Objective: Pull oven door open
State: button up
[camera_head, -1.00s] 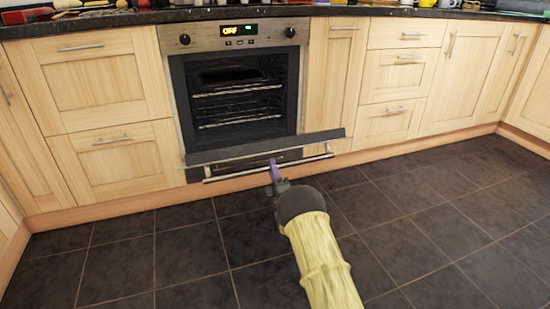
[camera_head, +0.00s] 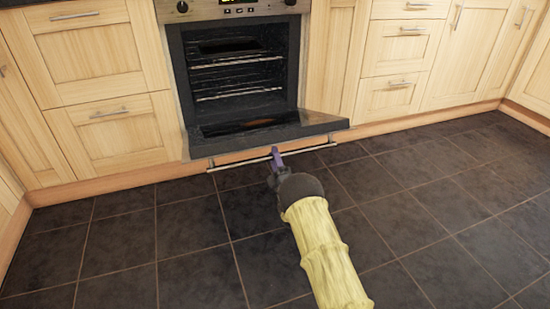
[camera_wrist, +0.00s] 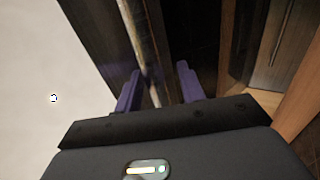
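The oven door (camera_head: 325,124) is hinged far down, close to level, with its inner face up and the oven cavity (camera_head: 236,75) exposed. Its bar handle (camera_head: 238,164) runs along the door's outer edge, low over the floor. My gripper (camera_head: 275,154) is at the handle, right of its middle. In the wrist view, the handle bar (camera_wrist: 143,45) passes between the two purple fingers of my gripper (camera_wrist: 158,87). The bar is nearer the left finger, with a dark gap towards the right one. The fingers stand apart; contact with the bar is unclear.
Wooden drawers (camera_head: 107,134) stand left of the oven, and more drawers (camera_head: 402,85) stand right of it. A wooden plinth (camera_head: 120,178) runs along the floor. The dark tiled floor (camera_head: 440,210) is clear in front and to the right.

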jog(key=shift+s+d, duration=0.1)
jog(key=shift+s+d+f+p, duration=0.1)
jog(key=shift+s+p, duration=0.1)
jog(key=shift+p, duration=0.15)
jog(key=v, duration=1.6)
jog(key=shift+s+f+b, duration=0.25)
jog(key=shift+f+b, duration=0.05)
jog(key=shift+b, duration=0.1)
dwell(0.4)
